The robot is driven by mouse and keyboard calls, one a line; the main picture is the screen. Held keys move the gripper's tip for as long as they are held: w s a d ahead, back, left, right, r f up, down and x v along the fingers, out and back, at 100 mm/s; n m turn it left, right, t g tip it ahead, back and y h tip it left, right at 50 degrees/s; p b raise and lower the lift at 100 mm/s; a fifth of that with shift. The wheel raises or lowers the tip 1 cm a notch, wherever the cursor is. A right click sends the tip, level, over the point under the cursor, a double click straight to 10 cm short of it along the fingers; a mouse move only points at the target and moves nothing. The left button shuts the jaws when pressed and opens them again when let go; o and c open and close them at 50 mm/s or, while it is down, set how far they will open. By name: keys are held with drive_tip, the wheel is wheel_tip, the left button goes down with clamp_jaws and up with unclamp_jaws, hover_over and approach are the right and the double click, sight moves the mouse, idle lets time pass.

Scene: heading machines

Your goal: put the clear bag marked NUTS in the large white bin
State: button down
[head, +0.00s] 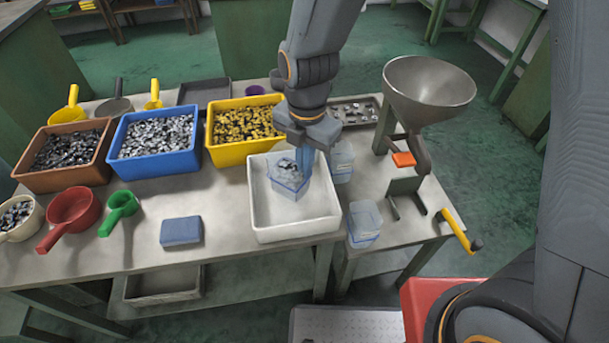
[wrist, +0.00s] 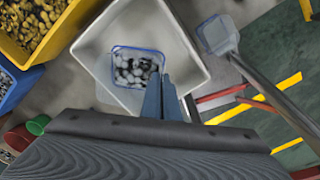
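A clear, blue-edged bag (head: 287,180) of grey metal pieces is inside the walls of the large white bin (head: 262,222). No marking on it is legible. The bag (wrist: 128,72) also shows in the wrist view, over the floor of the white bin (wrist: 186,62). My gripper (head: 306,168) reaches down into the bin from above. In the wrist view its blue fingers (wrist: 163,80) are close together, one on each side of the bag's right edge, and look shut on it. I cannot tell whether the bag touches the bin floor.
Yellow (head: 242,150), blue (head: 158,160) and brown (head: 65,178) bins of parts stand to the left. Clear containers (head: 363,222) and a funnel machine (head: 428,92) stand to the right. A blue block (head: 181,231) and scoops lie at the front left.

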sight(305, 185)
drive_tip(key=shift+f+p, duration=0.35)
drive_tip(key=shift+f, duration=1.65)
drive_tip(key=shift+f, duration=0.15)
drive_tip(key=c, duration=2)
unclamp_jaws()
drive_tip(key=shift+c, duration=0.2)
wheel_tip(305, 185, up, 12)
drive_tip(key=b, duration=0.2)
drive_tip(key=shift+d, duration=0.2)
